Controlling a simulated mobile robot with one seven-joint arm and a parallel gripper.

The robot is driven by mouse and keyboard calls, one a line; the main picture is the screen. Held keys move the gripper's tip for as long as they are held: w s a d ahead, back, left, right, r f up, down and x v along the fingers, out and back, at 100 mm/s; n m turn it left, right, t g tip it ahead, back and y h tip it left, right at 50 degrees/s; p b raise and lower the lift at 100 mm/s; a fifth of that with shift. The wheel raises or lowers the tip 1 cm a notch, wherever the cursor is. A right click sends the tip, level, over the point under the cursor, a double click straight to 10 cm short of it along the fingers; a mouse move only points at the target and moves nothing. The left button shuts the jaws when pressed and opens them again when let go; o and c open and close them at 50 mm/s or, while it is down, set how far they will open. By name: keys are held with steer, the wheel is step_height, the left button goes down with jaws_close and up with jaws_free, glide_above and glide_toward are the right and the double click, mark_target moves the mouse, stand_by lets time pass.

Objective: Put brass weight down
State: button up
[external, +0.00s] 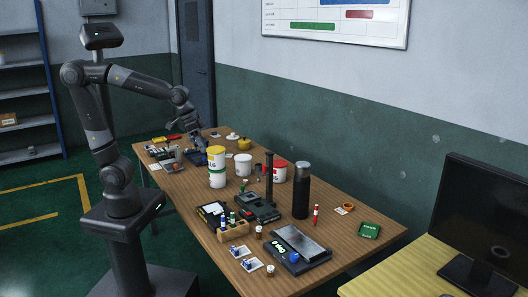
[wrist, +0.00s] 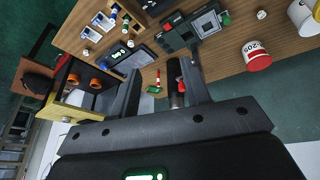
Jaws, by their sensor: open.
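My gripper (external: 203,145) is over the far part of the wooden table, low near a dark blue item (external: 196,158). In the wrist view my gripper (wrist: 162,72) has its two dark fingers apart, and I see nothing held between them. I cannot make out a brass weight for certain in either view. A small yellow-gold object (external: 244,143) stands on the table to the right of my gripper, too small to identify. A flat scale (external: 297,248) lies at the near end of the table.
A vial rack (external: 232,231) is near the front edge. A monitor (external: 492,220) stands on a separate yellow desk.

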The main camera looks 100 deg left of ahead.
steer(key=s+d+m+t, duration=0.1)
steer(key=s+d+m, duration=0.3)
steer(key=s+d, duration=0.5)
steer(key=shift+s+d+r+m+h, duration=0.15)
steer(key=shift+s+d+m+h, duration=0.15)
steer(key=shift+s, duration=0.65)
steer(key=shift+o, duration=0.3)
